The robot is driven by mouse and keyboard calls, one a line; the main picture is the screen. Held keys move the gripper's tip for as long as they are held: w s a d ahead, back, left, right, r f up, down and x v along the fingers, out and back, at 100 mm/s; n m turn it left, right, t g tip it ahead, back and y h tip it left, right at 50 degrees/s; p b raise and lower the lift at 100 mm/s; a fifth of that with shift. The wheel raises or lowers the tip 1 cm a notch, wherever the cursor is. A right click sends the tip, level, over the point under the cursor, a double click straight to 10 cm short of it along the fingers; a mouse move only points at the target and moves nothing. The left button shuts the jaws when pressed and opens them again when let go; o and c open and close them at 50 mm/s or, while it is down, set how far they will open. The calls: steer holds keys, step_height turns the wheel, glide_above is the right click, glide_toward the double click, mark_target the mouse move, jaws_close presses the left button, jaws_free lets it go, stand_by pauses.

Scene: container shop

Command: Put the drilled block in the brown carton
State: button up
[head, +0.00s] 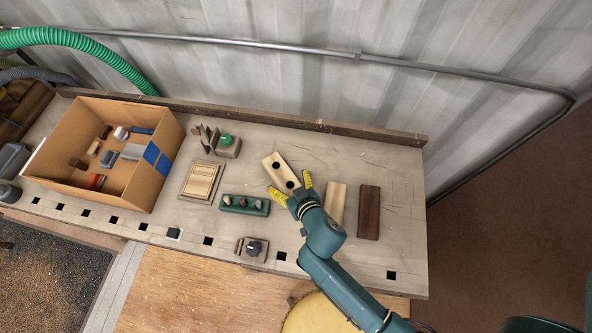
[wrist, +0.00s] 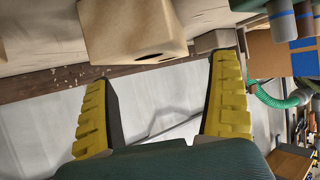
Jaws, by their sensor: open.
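In the wrist view the block (wrist: 132,30) shows at the top with one dark hole visible. My gripper (head: 291,192) is at the block's near end in the head view, its yellow fingers spread. In the wrist view the open gripper (wrist: 165,100) has nothing between its fingers. The open brown carton (head: 103,193) stands at the left end of the bench and holds several small items. It shows partly in the wrist view (wrist: 270,55).
A pale block (head: 336,204) and a dark brown block (head: 368,212) lie to the right of my gripper. A green tray (head: 231,208), a slatted wooden piece (head: 200,181) and a grey item with a green knob (head: 228,146) lie between the carton and the drilled block.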

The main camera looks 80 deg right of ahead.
steer(key=v, duration=0.7)
steer(key=shift+r, duration=0.15)
steer(key=w+a+r+n+t+y, duration=0.1)
steer(key=w+a+r+t, duration=0.15)
steer(key=w+r, duration=0.5)
steer(key=w+a+r+n+t, duration=0.25)
steer(key=w+r, duration=0.25)
steer(key=r, duration=0.6)
steer(key=w+a+r+t+y, duration=0.1)
steer(key=w+a+r+t, duration=0.15)
steer(key=w+r, duration=0.55)
steer(key=a+r+n+t+y, duration=0.2)
steer(key=a+r, duration=0.2)
steer(key=r, duration=0.3)
steer(key=a+r+n+t+y, duration=0.2)
steer(key=a+r+t, duration=0.1)
steer(key=r, duration=0.5)
steer(key=shift+w+a+r, duration=0.15)
steer(key=shift+w+a, duration=0.2)
steer(key=shift+a, duration=0.55)
steer(key=shift+o, duration=0.4)
steer(key=s+a+r+n+t+y, duration=0.1)
steer(key=a+r+n+t+y, duration=0.1)
steer(key=a+r, duration=0.4)
steer(key=shift+s+r+n+y, duration=0.35)
steer(key=shift+r+n+y, duration=0.1)
steer(key=shift+r+y, duration=0.3)
steer(key=shift+d+f, duration=0.1)
steer(key=shift+d, duration=0.05)
steer(key=shift+d, duration=0.1)
